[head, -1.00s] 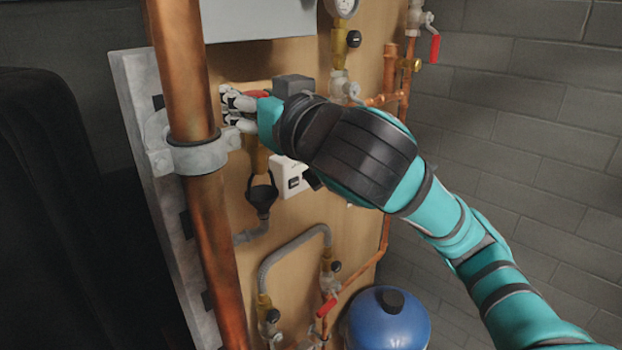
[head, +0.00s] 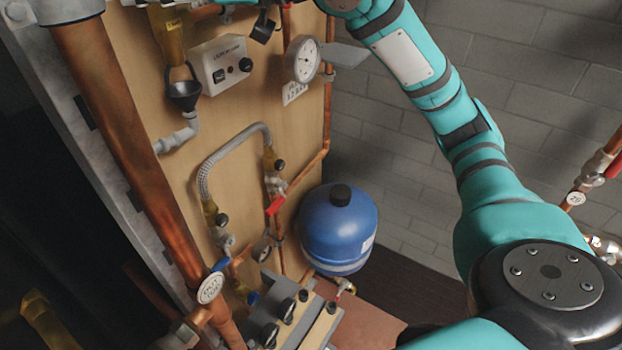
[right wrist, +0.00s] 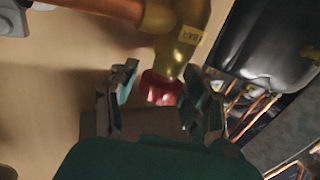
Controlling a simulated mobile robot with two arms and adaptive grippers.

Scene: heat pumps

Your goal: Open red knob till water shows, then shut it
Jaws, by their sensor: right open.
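The red knob (right wrist: 160,88) is in the middle of the right wrist view, on the end of a brass valve body (right wrist: 182,35) with a small label. My right gripper (right wrist: 163,78) is open, with its fingers on either side of the knob; I cannot tell whether they touch it. In the head view only my right arm shows at the top, and its gripper is out of frame. A black funnel (head: 184,94) sits under a brass outlet (head: 168,38). I see no water there. My left gripper is not in view.
A white control box (head: 222,66) and a pressure gauge (head: 303,60) are beside the funnel. A thick copper pipe (head: 125,150) runs down the panel's left side. A blue tank (head: 338,230) stands lower right. A braided hose loop (head: 232,142) sticks out below.

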